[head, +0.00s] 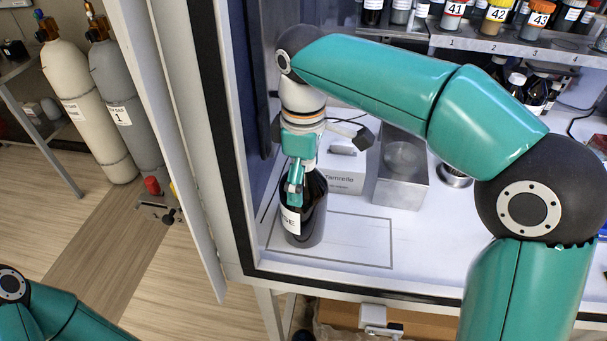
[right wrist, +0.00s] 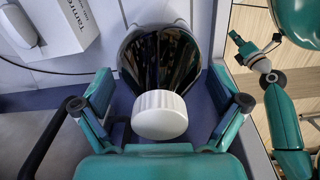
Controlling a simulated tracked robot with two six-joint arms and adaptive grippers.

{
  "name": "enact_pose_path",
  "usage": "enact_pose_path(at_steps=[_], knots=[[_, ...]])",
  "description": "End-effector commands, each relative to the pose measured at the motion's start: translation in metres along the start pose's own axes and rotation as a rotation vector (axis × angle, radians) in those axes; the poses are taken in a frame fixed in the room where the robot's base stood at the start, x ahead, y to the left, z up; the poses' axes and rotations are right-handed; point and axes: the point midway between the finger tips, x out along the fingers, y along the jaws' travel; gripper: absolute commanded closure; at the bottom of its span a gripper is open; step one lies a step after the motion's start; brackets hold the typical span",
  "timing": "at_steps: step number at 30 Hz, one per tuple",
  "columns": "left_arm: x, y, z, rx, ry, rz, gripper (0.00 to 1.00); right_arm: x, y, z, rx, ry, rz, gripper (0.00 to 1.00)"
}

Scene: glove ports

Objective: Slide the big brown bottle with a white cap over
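The big brown bottle (head: 312,215) stands upright on the white cabinet floor, at the left part of a grey outlined rectangle (head: 391,250). Its white label shows at its lower left. My right gripper (head: 293,188) is at the bottle's top and hides part of it. In the right wrist view the white cap (right wrist: 160,115) sits between the two spread fingers of my right gripper (right wrist: 160,103), with gaps on both sides. In that view a small teal gripper, seemingly my left one (right wrist: 257,42), shows at the right with fingers apart and empty.
A white printed box (head: 345,178) and a metal block (head: 402,172) stand behind and right of the bottle. The cabinet's dark-edged wall (head: 232,150) is close on the left. The outlined rectangle is clear right of the bottle. Numbered jars (head: 497,12) stand on a shelf.

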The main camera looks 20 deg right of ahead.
Motion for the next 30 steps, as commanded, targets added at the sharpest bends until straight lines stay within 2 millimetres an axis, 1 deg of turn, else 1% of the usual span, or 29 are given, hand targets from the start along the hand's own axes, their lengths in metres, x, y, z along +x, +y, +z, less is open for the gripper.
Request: enact_pose_path(at_steps=[10,14,17,27,30], knots=[[-0.001,0.000,0.000,0.000,0.000,0.000,1.00,-0.003,0.001,0.001,0.002,0.001,0.003,0.00],[-0.001,0.000,0.000,0.000,0.000,0.000,1.00,-0.012,0.002,0.000,0.003,0.003,0.005,0.00],[-0.001,0.000,0.000,0.000,0.000,0.000,1.00,-0.026,0.002,0.000,0.003,0.004,0.005,0.00],[-0.001,0.000,0.000,0.000,0.000,0.000,1.00,-0.086,0.002,-0.001,0.002,0.004,0.004,0.00],[-0.001,0.000,0.000,0.000,0.000,0.000,1.00,-0.099,0.002,-0.001,0.003,0.003,0.004,0.00]])
